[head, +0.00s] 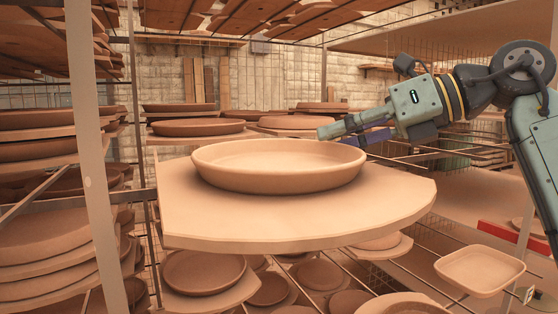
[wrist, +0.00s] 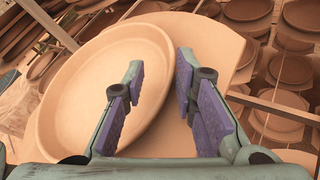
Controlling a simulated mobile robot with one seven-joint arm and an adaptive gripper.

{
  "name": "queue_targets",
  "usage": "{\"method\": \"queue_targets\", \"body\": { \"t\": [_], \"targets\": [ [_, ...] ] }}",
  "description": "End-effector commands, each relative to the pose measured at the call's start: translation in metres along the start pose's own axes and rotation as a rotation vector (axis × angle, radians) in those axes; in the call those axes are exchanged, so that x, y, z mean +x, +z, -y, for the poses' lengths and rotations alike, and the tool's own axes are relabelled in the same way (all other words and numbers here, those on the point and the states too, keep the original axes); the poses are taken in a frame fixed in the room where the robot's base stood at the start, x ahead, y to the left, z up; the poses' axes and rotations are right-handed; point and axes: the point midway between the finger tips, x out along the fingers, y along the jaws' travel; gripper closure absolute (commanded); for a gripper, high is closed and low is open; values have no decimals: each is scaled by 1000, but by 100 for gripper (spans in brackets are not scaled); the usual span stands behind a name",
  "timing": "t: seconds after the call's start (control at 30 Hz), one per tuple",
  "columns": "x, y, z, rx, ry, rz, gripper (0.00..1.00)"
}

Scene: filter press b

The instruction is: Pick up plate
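The plate (head: 280,165) is a round, shallow clay dish with a raised rim. It rests upright on a pale board (head: 300,228) in the middle of the head view. My gripper (head: 347,134) is at the plate's right rear rim. In the wrist view the plate (wrist: 85,95) fills the left side, and my gripper (wrist: 160,90) is open, with purple pads on both fingers.
Several similar dishes (head: 197,127) sit on boards behind. Stacked shelves with a metal post (head: 92,160) stand at the left. More dishes lie on lower boards, with a square dish (head: 480,269) at lower right. Wooden boards (head: 220,20) hang overhead.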

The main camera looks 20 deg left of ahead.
Motion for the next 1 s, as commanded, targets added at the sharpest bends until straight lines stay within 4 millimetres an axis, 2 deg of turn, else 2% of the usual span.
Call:
{"method": "queue_targets", "body": {
  "t": [0.2, 0.5, 0.9, 1.0],
  "targets": [
    [30, -2, 0, 2, 1, -4, 74],
    [37, -6, 1, 3, 1, -13, 74],
    [37, -7, 1, 3, 2, -13, 100],
    [37, -6, 1, 3, 1, -12, 100]
  ]
}}
